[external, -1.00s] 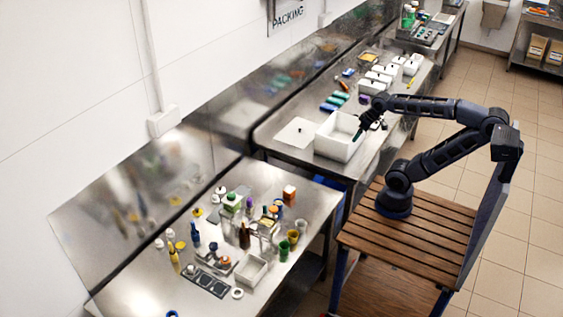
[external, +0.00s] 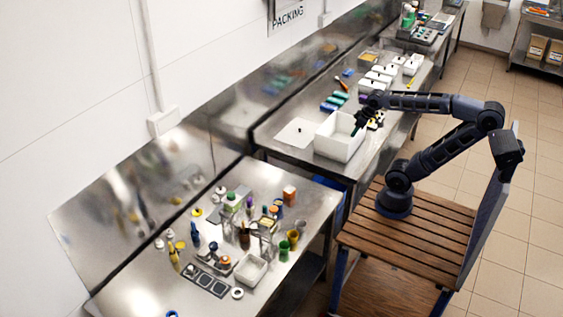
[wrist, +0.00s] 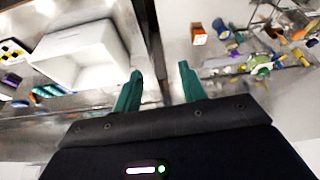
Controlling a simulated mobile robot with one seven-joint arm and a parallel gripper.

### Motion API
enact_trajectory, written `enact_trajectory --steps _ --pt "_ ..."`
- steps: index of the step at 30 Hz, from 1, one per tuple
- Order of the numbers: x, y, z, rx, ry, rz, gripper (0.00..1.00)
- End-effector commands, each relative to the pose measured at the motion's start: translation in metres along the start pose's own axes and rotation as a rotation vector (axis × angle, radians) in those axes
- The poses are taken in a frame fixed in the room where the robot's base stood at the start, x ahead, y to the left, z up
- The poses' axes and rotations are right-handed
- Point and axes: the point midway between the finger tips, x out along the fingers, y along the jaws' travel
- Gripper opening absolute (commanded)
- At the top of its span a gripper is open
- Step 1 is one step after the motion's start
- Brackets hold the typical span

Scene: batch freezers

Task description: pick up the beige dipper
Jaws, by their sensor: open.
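I cannot make out a beige dipper for certain in either view; the small items on the steel tables are too small or blurred to tell. My gripper (external: 356,130) is over the far table, beside and above the open white bin (external: 327,148). In the wrist view my gripper (wrist: 160,72) has its two teal fingers apart with nothing between them. There the white bin (wrist: 112,50) lies left of the fingers.
The near steel table (external: 135,287) carries several bottles, cups and a small white tray (external: 242,270). Several lidded white containers (external: 380,75) and blue packs (external: 333,102) stand farther along the far table. A white lid (external: 297,132) lies left of the bin.

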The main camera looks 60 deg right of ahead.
Motion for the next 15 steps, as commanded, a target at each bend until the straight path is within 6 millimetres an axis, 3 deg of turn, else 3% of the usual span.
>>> enact_trajectory --steps 8,15 --pt "0.009 -0.034 -0.072 -0.180 -0.054 -0.027 0.41" --pt "0.027 -0.074 -0.131 -0.339 -0.094 -0.052 0.41"
